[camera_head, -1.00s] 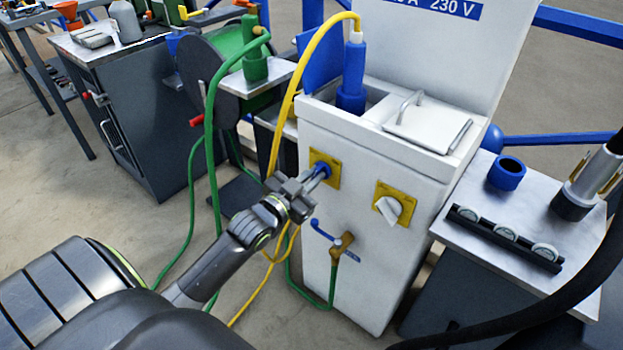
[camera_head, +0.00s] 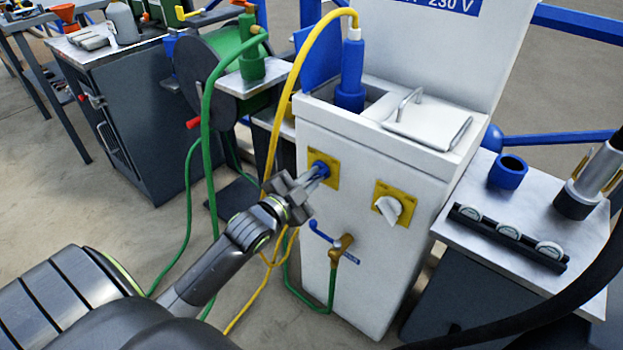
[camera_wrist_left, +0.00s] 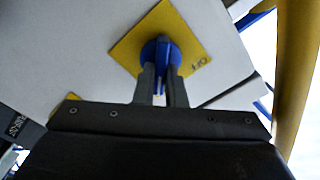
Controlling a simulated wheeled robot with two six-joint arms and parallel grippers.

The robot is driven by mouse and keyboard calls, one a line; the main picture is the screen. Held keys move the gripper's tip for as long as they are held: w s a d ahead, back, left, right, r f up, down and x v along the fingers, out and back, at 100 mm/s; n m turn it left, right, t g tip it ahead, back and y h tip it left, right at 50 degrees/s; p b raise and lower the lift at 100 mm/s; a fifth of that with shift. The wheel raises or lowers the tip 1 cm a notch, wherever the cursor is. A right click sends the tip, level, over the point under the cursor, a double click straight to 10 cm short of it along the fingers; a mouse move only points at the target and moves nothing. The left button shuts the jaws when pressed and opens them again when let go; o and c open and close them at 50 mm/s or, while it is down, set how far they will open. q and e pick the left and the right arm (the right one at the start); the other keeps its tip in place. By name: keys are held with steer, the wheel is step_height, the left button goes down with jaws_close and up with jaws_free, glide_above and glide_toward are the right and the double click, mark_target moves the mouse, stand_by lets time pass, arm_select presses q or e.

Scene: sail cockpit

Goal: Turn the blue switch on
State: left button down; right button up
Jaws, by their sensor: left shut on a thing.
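The blue switch (camera_head: 320,170) is a round knob on a yellow square plate (camera_head: 331,176) on the front of the white cabinet (camera_head: 318,215). In the left wrist view the blue switch (camera_wrist_left: 161,50) has a raised grip bar, and lettering that appears to read OFF shows at the plate's right corner. My left gripper (camera_head: 316,177) is at the knob. In the left wrist view its fingers (camera_wrist_left: 160,82) are shut on the bar, one on each side. The fingers partly hide the knob. My right gripper is not in view.
A white switch (camera_head: 389,208) on a yellow plate sits to the right. A blue-handled tap (camera_head: 338,243) with a green hose is below. A yellow cable (camera_head: 288,105) and a green hose (camera_head: 207,130) hang close to my left gripper. A metal side table (camera_head: 470,190) stands at right.

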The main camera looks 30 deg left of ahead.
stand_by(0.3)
arm_select(q)
steer(key=c, duration=1.5)
jaws_free()
steer(key=shift+s, duration=0.1)
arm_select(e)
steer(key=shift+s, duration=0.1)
